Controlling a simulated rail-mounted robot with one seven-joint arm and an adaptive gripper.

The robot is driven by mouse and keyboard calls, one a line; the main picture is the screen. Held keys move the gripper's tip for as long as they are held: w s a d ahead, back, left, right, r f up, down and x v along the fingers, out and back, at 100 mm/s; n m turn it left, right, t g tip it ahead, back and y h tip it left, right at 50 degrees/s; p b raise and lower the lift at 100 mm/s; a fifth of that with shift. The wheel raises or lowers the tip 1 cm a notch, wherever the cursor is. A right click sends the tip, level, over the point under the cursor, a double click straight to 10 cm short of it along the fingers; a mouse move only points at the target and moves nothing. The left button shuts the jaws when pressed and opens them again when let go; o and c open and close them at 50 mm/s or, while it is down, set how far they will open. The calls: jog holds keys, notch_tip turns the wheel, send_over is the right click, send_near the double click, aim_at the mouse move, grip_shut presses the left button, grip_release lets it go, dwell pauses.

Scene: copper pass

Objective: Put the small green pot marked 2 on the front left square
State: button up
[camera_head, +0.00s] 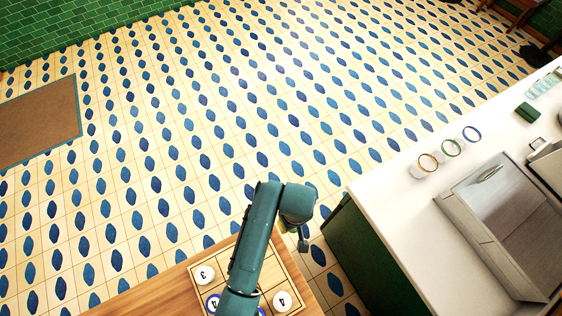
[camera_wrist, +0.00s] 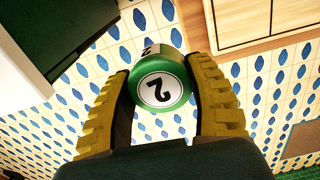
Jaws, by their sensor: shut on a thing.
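The small green pot marked 2 (camera_wrist: 162,88) is between the yellow fingers of my gripper (camera_wrist: 163,75) in the wrist view. My gripper is shut on it, and its white label with a black 2 faces the wrist camera. The floor shows behind the pot. In the head view my arm hides the pot. The light wooden board with squares (camera_head: 273,272) lies at the bottom of the head view, partly behind my arm. Part of a board also shows at the top right of the wrist view (camera_wrist: 240,22). Which square is the front left one I cannot tell.
Patterned floor lies between.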

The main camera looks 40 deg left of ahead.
jog(key=s+a+n, duration=0.3)
jog(key=s+n, duration=0.3)
jog(key=n, duration=0.2)
jog(key=s+a+n, duration=0.3)
jog(key=s+n, duration=0.4)
jog(key=n, duration=0.1)
jog(key=shift+n, duration=0.3)
jog(key=f, duration=0.9)
jog(key=shift+w+d, duration=0.25)
jog(key=shift+f+b, duration=0.15)
jog(key=shift+b, duration=0.15)
jog(key=o, duration=1.2)
